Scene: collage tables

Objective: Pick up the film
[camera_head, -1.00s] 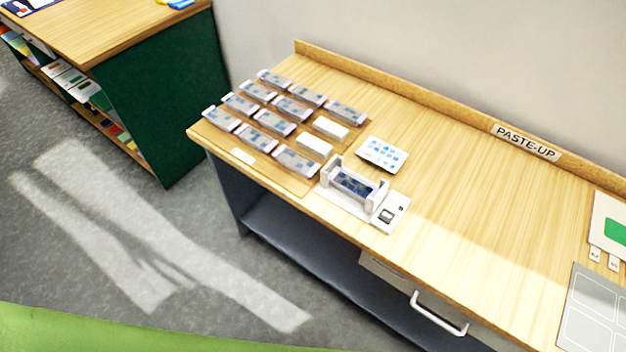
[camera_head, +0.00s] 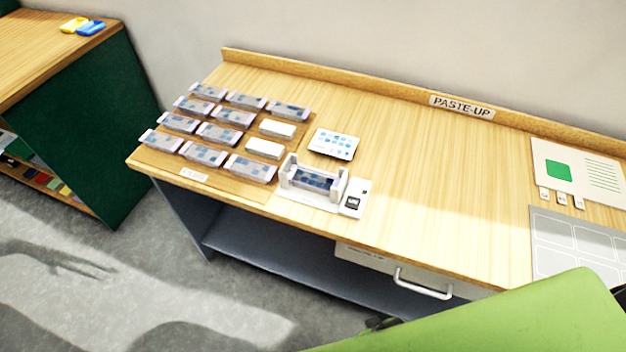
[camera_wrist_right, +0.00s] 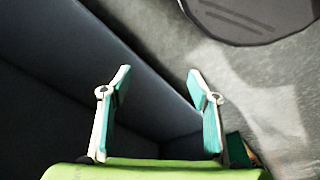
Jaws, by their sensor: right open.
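Several translucent film-like pieces with blue patterns, one of them a front piece (camera_head: 250,168), sit in rows on holders at the left of the wooden table. I cannot tell which one is the film. A dark blue piece (camera_head: 312,180) sits between the uprights of a white device (camera_head: 352,198) at the table's front edge. My right gripper (camera_wrist_right: 160,76) is open and empty in the right wrist view, with a dark panel and the grey floor beyond it. Neither gripper shows in the head view, and my left gripper is not seen.
Two white blocks, one of them nearer (camera_head: 264,149), stand among the rows. A card with blue marks (camera_head: 334,143) lies behind the device. The table's middle (camera_head: 430,180) is clear. A drawer handle (camera_head: 423,285) juts out below. A green-sided cabinet (camera_head: 75,130) stands left.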

